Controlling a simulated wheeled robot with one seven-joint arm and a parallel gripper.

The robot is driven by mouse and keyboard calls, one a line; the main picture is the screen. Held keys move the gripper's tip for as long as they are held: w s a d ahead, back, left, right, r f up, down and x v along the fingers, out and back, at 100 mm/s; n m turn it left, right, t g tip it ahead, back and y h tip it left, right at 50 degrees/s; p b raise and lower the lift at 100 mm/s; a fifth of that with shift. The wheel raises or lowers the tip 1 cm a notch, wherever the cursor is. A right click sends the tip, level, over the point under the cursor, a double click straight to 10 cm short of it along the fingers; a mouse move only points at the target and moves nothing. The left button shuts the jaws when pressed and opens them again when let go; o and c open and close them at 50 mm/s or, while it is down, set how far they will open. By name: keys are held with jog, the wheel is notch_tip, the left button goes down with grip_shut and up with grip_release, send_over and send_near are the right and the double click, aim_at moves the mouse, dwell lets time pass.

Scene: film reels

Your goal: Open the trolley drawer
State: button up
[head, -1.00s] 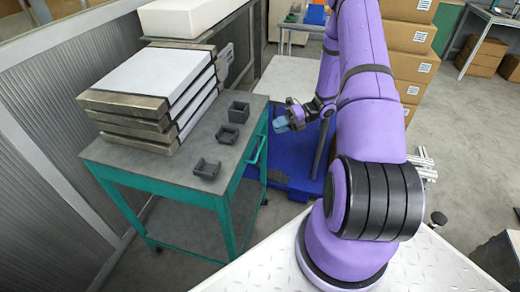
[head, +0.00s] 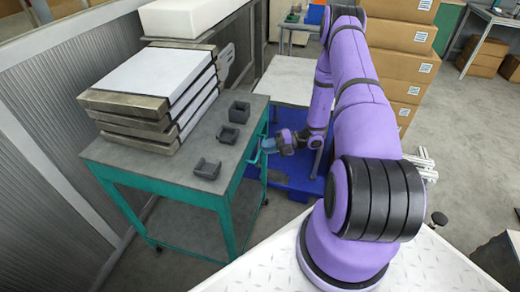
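The trolley (head: 150,172) has a teal frame and a dark grey top, and stands at the left. Its drawer (head: 243,168) is on the right-hand side under the top and looks closed, with a teal handle (head: 256,157) along it. My gripper (head: 268,146) is at that side, with its bluish fingertips at or very near the far end of the handle. I cannot tell whether they touch it or how wide the fingers are spread.
Stacked white slabs with metal edges (head: 150,88) and several small dark trays (head: 206,169) sit on the trolley top. A blue platform (head: 290,172) lies on the floor beyond my gripper. Cardboard boxes (head: 400,50) are stacked at the back right.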

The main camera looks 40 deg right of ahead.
aim_at(260, 148)
jog(key=shift+x, duration=1.7)
